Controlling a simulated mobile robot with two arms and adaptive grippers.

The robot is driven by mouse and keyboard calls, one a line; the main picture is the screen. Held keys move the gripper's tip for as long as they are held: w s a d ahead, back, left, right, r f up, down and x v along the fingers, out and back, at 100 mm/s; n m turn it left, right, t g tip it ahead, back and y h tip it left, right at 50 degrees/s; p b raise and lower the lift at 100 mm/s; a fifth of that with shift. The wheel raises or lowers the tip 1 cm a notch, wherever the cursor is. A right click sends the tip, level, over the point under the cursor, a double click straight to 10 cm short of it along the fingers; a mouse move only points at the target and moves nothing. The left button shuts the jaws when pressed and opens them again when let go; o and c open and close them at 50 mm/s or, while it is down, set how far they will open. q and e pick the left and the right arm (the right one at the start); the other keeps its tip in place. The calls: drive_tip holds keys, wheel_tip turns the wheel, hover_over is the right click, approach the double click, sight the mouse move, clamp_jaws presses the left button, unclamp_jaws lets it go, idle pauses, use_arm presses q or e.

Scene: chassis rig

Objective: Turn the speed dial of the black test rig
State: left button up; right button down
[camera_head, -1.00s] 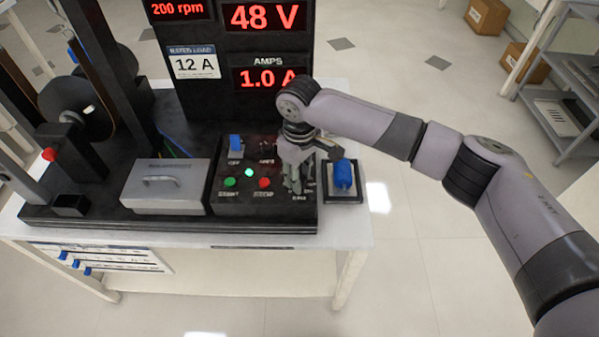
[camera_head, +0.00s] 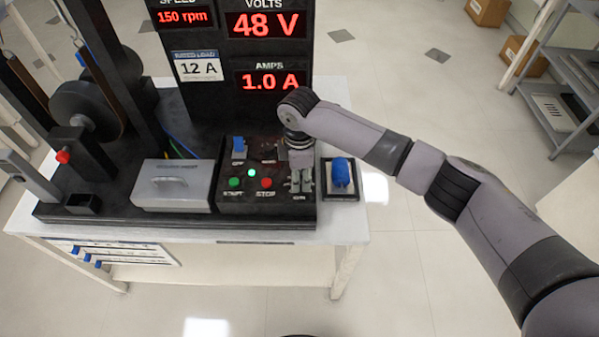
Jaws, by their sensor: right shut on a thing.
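The black test rig (camera_head: 110,212) stands on a white table with a sloped control panel (camera_head: 235,205) at its front right. My right gripper (camera_head: 301,184) points down at the panel's right end and is shut on the speed dial, which the fingers hide. The speed display (camera_head: 183,17) reads 150 rpm in red. The volts display (camera_head: 265,25) reads 48 V and the amps display (camera_head: 270,80) reads 1.0 A. My left gripper is not in view.
A blue switch (camera_head: 239,145), a lit green lamp (camera_head: 251,172), a green button (camera_head: 234,183) and a red button (camera_head: 266,183) sit left of the gripper. A blue knob-like piece (camera_head: 341,173) stands just right of the panel. A grey lidded box (camera_head: 172,186) is on the left.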

drive_tip(key=n, duration=0.3)
drive_tip(key=shift+n+p, duration=0.3)
drive_tip(key=shift+n, duration=1.8)
drive_tip(key=c, duration=1.2)
unclamp_jaws()
drive_tip(key=shift+c, duration=0.2)
drive_tip(key=shift+r, duration=0.1)
wheel_tip(320, 180, up, 12)
drive_tip(key=shift+s, duration=0.1)
